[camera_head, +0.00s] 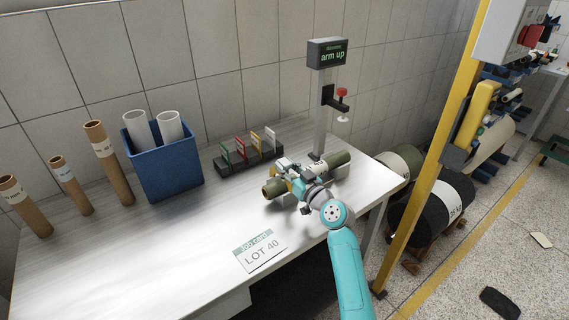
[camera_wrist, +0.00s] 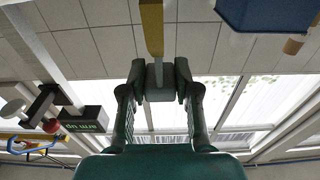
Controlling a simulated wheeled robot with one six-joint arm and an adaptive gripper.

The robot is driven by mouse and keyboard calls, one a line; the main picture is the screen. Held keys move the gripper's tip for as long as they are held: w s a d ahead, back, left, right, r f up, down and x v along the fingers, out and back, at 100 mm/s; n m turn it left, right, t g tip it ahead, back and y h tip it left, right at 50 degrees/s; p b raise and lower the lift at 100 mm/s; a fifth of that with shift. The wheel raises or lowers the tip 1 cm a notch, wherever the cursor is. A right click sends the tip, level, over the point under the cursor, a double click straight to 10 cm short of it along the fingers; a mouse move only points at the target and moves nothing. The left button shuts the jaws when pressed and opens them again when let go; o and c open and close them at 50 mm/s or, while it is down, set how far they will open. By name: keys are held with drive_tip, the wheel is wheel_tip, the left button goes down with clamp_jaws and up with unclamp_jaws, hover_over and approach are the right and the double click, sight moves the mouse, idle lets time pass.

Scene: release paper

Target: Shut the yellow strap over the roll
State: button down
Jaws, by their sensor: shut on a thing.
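An olive-green roll (camera_head: 339,165) lies on the white table below the display post, partly hidden by my gripper and wrist. My gripper (camera_head: 290,174) is at the roll's middle in the head view. In the wrist view my gripper (camera_wrist: 160,80) has its green fingers shut on the grey end block (camera_wrist: 160,87) of the yellow strap (camera_wrist: 152,28). The strap runs straight from this block to the top edge. That view is upside down, so the strap hangs below the block. The roll is out of the wrist view, and the strap's other end is hidden.
The display (camera_head: 327,53) reads "arm up" on its post (camera_head: 324,125) behind the roll. A dark card rack (camera_head: 249,155), blue bin (camera_head: 164,175) and brown tubes stand at left. A LOT 40 card (camera_head: 261,250) lies in front. A yellow post (camera_head: 417,180) rises at right.

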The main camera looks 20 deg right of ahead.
drive_tip(key=shift+s+f, duration=0.15)
drive_tip(key=shift+f, duration=0.1)
idle(0.4)
drive_tip(key=c, duration=0.8)
unclamp_jaws()
drive_tip(key=shift+c, duration=0.2)
drive_tip(key=v, duration=1.2)
drive_tip(key=shift+f, duration=0.2)
